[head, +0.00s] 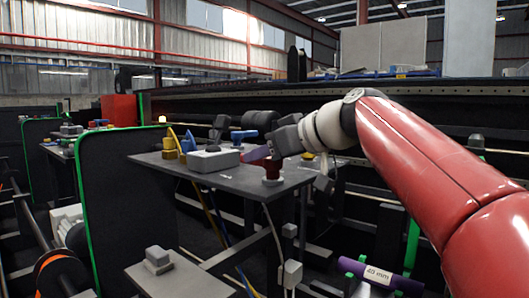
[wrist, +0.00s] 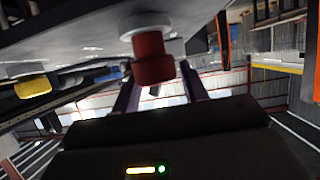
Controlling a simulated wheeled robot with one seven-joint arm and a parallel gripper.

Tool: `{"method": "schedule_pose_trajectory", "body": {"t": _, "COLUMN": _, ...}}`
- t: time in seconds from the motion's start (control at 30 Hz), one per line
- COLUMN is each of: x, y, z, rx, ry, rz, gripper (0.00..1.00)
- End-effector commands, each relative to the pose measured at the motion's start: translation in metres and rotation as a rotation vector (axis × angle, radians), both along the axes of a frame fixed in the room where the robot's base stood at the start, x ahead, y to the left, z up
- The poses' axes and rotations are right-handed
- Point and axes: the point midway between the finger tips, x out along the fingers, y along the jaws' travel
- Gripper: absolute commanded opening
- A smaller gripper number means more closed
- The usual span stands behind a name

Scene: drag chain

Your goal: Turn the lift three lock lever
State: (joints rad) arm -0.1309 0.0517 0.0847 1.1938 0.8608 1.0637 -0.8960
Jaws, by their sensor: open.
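A red knob (head: 272,170) on a pale round base stands near the front right of the dark tabletop (head: 225,180). The wrist view shows this red knob (wrist: 153,58) upside down on its white collar. My gripper (head: 258,154) is just behind and left of the knob in the head view. Its two purple fingers are apart in the wrist view (wrist: 160,75), one on each side of the knob's outline; I cannot tell if they touch it. A blue lever-like part (head: 243,135) stands behind a white box. I cannot tell which part is the lift three lock lever.
The white box (head: 212,159) and a yellow part (head: 170,145) stand on the left of the tabletop. A dark green-edged panel (head: 125,190) rises at left. A purple cylinder marked 40 mm (head: 382,275) lies low at right. Dark machine rails run behind.

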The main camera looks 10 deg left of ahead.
Motion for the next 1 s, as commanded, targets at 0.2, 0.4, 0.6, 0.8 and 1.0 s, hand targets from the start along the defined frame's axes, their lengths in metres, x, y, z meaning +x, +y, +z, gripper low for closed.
{"method": "schedule_pose_trajectory", "body": {"t": 0.2, "x": 0.0027, "y": 0.0048, "z": -0.0028, "rx": -0.001, "ry": 0.001, "rz": 0.000, "gripper": 0.44}}
{"method": "schedule_pose_trajectory", "body": {"t": 0.4, "x": 0.0027, "y": 0.0044, "z": -0.0027, "rx": -0.001, "ry": 0.001, "rz": 0.000, "gripper": 0.34}}
{"method": "schedule_pose_trajectory", "body": {"t": 0.6, "x": 0.0026, "y": 0.0042, "z": -0.0029, "rx": -0.001, "ry": 0.002, "rz": 0.000, "gripper": 0.08}}
{"method": "schedule_pose_trajectory", "body": {"t": 0.8, "x": 0.0026, "y": 0.0042, "z": -0.0039, "rx": -0.003, "ry": 0.003, "rz": 0.001, "gripper": 0.00}}
{"method": "schedule_pose_trajectory", "body": {"t": 1.0, "x": 0.0024, "y": 0.0037, "z": -0.0047, "rx": -0.004, "ry": 0.004, "rz": -0.010, "gripper": 0.00}}
